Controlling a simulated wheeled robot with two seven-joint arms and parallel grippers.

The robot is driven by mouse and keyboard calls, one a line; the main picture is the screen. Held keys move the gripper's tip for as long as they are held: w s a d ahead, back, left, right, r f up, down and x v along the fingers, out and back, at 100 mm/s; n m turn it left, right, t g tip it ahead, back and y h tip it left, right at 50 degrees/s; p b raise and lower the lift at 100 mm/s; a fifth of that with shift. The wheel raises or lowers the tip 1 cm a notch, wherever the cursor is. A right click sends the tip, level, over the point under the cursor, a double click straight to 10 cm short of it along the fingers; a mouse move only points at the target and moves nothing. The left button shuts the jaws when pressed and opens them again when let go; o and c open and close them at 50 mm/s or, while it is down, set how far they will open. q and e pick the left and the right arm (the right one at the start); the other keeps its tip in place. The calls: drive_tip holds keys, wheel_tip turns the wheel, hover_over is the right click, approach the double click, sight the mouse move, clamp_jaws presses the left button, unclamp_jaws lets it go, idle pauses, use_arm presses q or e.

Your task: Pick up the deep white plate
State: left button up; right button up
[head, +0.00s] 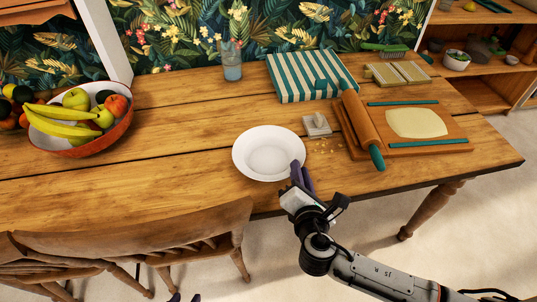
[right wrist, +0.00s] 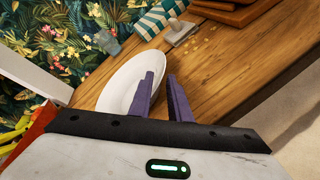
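The deep white plate (head: 268,152) lies on the wooden table near its front edge, and it also shows in the right wrist view (right wrist: 122,84). My right gripper (head: 301,172) is at the plate's right front rim. Its two purple fingers stand apart with a gap between them in the right wrist view (right wrist: 162,88). One finger overlaps the rim in the picture and the other is outside it; I cannot tell whether they touch the plate. My left gripper (head: 185,298) shows only its dark fingertips at the bottom edge, apart and empty, away from the plate.
A fruit bowl (head: 112,124) stands at the left and a glass (head: 231,62) at the back. Right of the plate are a small white block (head: 316,124), a rolling pin (head: 360,122) and a dough board (head: 440,148). A chair (head: 140,243) stands at the front. Table left of the plate is clear.

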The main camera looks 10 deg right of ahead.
drive_tip(key=x, duration=0.5)
drive_tip(key=shift+w+a, duration=0.1)
drive_tip(key=shift+w, duration=0.15)
drive_tip(key=shift+r, duration=0.1)
clamp_jaws()
